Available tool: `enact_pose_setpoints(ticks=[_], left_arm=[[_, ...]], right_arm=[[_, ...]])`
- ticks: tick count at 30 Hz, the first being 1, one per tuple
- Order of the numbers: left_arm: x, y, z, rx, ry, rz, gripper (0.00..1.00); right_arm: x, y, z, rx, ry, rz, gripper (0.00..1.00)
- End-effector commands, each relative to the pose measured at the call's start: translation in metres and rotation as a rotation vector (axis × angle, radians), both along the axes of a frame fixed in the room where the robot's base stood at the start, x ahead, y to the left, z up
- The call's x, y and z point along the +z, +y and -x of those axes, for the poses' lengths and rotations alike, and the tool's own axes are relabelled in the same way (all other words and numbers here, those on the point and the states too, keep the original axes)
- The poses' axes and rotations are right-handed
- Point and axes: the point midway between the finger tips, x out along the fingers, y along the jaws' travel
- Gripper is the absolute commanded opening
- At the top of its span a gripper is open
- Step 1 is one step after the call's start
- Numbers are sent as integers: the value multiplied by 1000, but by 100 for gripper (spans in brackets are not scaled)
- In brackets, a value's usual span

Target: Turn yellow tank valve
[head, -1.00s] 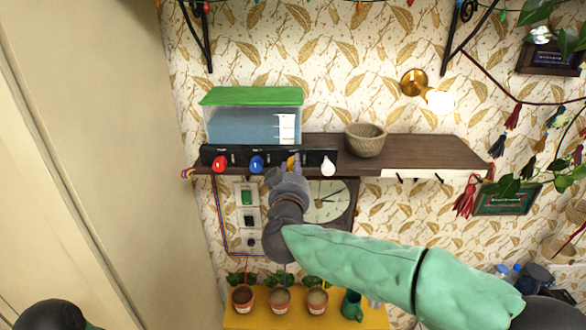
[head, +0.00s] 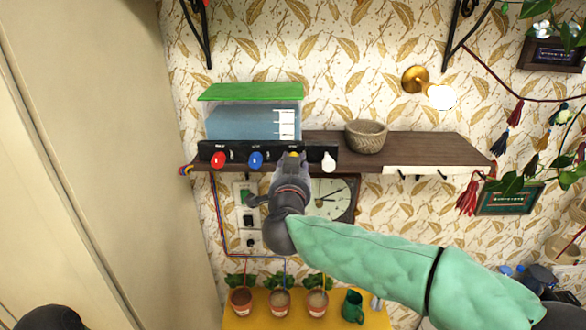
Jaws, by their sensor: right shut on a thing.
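The water tank (head: 240,124) with a green lid stands on the wooden shelf. Its black valve panel (head: 205,152) carries a red valve (head: 219,159), a blue valve (head: 256,160), the yellow valve (head: 292,155) and a white valve (head: 329,162). My right gripper (head: 291,161) reaches up to the panel and is shut on the yellow valve, hiding most of it. My left arm shows only as a dark part at the bottom left; its gripper is out of view.
A woven bowl (head: 366,136) stands on the shelf (head: 430,149) right of the tank. Below, a yellow table (head: 258,318) holds several potted plants and a green watering can (head: 353,307). A clock (head: 333,199) and switches (head: 247,217) are on the wall behind my right arm. A tall cream panel fills the left.

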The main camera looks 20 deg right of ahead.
Motion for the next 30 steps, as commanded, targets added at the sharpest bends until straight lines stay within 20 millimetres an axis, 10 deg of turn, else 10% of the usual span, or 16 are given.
enact_pose_setpoints(ticks=[30], left_arm=[[-52,0,0,0,0,0,40]], right_arm=[[0,-2,0,0,-225,-776,0]])
